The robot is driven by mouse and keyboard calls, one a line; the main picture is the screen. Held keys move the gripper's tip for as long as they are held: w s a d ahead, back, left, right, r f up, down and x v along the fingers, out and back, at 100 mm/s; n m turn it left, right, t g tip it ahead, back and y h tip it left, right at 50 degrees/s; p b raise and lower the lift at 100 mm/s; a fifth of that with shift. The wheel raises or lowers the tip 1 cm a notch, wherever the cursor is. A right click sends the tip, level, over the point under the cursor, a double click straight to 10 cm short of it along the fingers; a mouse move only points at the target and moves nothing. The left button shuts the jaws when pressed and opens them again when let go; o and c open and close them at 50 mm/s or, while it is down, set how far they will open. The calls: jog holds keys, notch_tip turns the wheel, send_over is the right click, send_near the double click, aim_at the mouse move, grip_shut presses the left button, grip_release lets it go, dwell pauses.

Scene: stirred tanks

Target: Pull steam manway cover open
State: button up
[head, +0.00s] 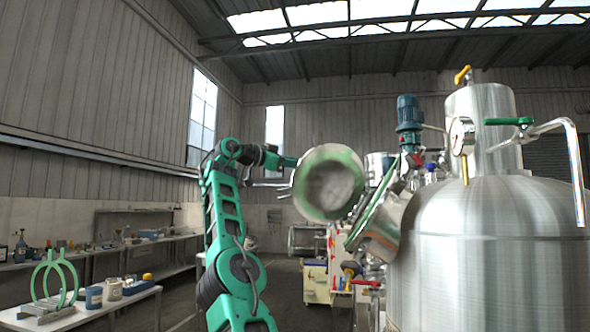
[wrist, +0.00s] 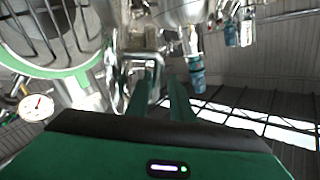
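The steam manway cover (head: 330,184) is a round steel disc with a green rim. In the head view it stands swung away from the tank (head: 480,255), its face towards the camera. The manway neck (head: 378,222), with a green ring, juts from the tank's left side. My gripper (head: 290,162) is at the cover's upper left edge, where its fingertips are partly hidden. In the wrist view my gripper (wrist: 161,82) shows two green fingers with a gap between them. A shiny metal bracket (wrist: 145,58) lies just beyond the fingertips; contact is unclear.
A blue motor (head: 408,112) and fittings stand behind the manway. A side table (head: 85,312) with green rings and jars is at lower left. Benches (head: 145,250) line the left wall. A yellow cabinet (head: 316,283) stands behind. The wrist view shows a gauge (wrist: 36,107).

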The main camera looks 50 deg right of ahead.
jog(key=v, duration=1.1)
jog(key=shift+w, duration=0.3)
jog(key=shift+s+d, duration=0.1)
jog(key=shift+d, duration=0.1)
